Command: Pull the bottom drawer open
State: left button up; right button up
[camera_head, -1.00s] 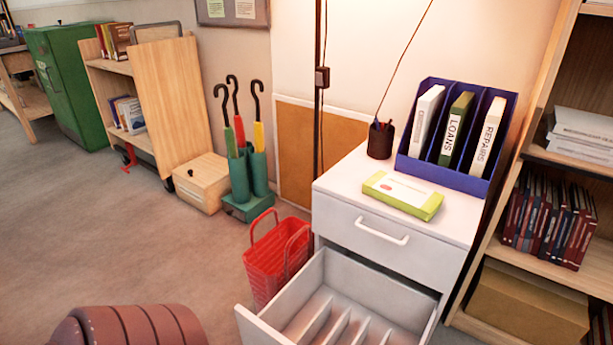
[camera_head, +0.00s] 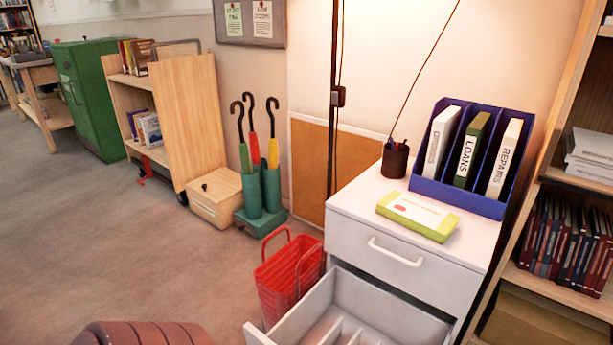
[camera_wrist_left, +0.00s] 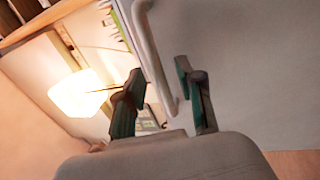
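In the head view, the white cabinet (camera_head: 343,228) has its bottom drawer (camera_head: 287,312) pulled well out. Pale dividers show inside it, and its lower part is cut off by the frame. The top drawer (camera_head: 385,268) is shut and has a white bar handle (camera_head: 395,252). In the left wrist view, my left gripper (camera_wrist_left: 160,100) has its two dark fingers spread apart. A pale bar handle (camera_wrist_left: 152,50) runs between them, beside a pale panel (camera_wrist_left: 235,60). I cannot tell whether the fingers touch it. My right gripper is in neither view.
A red basket (camera_head: 287,280) stands just left of the open drawer. The cabinet top holds a blue file rack (camera_head: 455,192), a green-edged box (camera_head: 418,216) and a pen cup (camera_head: 395,161). A bookshelf (camera_head: 560,180) stands close on the right. Carpet (camera_head: 100,240) is free at left.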

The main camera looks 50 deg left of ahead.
pick_arm(q)
jog(key=v, duration=0.6)
jog(key=shift+a, duration=0.1)
dwell(0.4)
